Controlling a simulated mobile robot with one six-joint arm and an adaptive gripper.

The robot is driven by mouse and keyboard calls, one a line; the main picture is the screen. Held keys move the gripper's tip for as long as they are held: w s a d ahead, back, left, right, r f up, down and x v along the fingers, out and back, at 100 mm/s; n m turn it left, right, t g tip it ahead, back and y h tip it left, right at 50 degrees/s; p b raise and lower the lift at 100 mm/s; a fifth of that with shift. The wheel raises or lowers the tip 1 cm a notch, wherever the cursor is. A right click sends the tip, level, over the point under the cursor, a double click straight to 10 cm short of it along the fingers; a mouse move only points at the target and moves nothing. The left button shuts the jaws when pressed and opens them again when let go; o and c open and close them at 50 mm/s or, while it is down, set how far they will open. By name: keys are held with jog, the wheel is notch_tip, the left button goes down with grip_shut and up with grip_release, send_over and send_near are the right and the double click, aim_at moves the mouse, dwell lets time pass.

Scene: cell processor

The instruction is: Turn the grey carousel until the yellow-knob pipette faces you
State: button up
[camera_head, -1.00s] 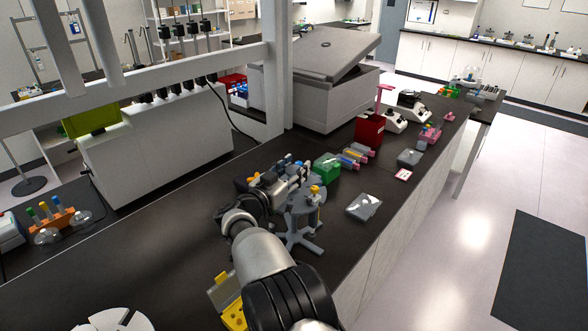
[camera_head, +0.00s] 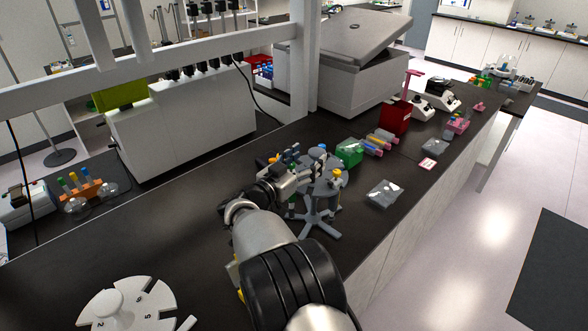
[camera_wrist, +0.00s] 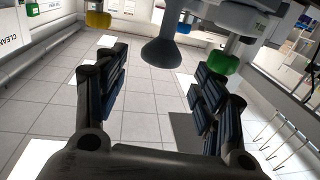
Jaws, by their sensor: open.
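The grey carousel (camera_head: 318,222) stands on splayed feet on the dark bench in the head view. Its yellow-knob pipette (camera_head: 336,173) is on its right side. My gripper (camera_head: 292,165) is at the carousel's left and far side, partly overlapping it. In the wrist view, which looks upside down, my gripper (camera_wrist: 162,64) is open, its two dark fingers spread. A dark grey flared piece (camera_wrist: 160,52) shows between the fingertips; I cannot tell whether they touch it. The yellow knob (camera_wrist: 98,18) is beyond the left finger, a green knob (camera_wrist: 223,62) beyond the right, and a blue knob (camera_wrist: 183,27) between.
A red box (camera_head: 396,117) is behind. A white numbered disc (camera_head: 128,308) lies at the front left. The bench left of my arm is mostly clear.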

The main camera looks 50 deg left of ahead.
jog(key=s, duration=0.6)
jog(key=shift+s+d, duration=0.25)
jog(key=shift+d, duration=0.2)
jog(key=shift+w, duration=0.1)
